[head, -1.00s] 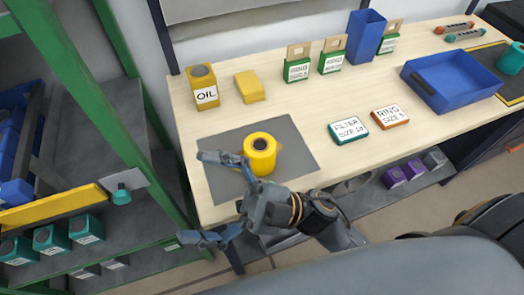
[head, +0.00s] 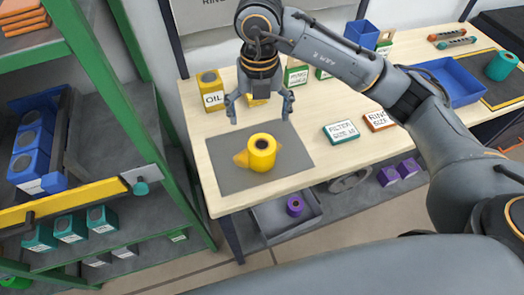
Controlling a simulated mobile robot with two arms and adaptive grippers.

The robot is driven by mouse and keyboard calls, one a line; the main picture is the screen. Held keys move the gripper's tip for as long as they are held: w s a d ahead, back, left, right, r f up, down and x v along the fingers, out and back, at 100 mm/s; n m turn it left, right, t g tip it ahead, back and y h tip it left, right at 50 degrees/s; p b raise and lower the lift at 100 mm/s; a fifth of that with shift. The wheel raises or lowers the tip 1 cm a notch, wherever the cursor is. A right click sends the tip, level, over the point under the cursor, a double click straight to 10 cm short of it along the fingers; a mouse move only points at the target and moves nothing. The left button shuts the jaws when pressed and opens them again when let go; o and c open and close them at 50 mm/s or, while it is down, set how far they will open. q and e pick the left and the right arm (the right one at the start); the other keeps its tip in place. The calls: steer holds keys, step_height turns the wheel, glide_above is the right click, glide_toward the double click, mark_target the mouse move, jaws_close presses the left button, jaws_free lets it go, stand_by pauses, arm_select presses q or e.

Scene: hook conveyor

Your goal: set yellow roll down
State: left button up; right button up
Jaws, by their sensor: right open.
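The yellow roll (head: 262,153) stands upright on the grey mat (head: 222,178) on the wooden table. Its dark centre hole faces up. My right gripper (head: 259,118) is open and empty, pointing down above the mat's far side, behind the roll in the picture. Its two fingers are spread and apart from the roll. My left gripper is not in the view.
A teal filter box (head: 341,132) and an orange ring box (head: 379,121) lie to the right. A blue tray (head: 462,88) is farther right. A green shelf rack (head: 95,110) borders the table's left side.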

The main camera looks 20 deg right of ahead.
mark_target(262, 144)
step_height(262, 144, down, 8)
steer(key=shift+w+d+f+p, duration=0.1)
steer(key=shift+f+p, duration=0.05)
steer(key=shift+p, duration=0.5)
steer(key=f, duration=0.1)
steer(key=f+p, duration=0.1)
steer(key=f, duration=0.1)
steer(key=f+p, duration=0.1)
steer(key=f, duration=0.1)
steer(key=shift+s+d, duration=0.1)
steer(key=shift+s, duration=0.25)
steer(key=shift+f, duration=0.15)
steer(key=c, duration=1.5)
steer(key=shift+c, duration=0.2)
steer(key=shift+w, duration=0.1)
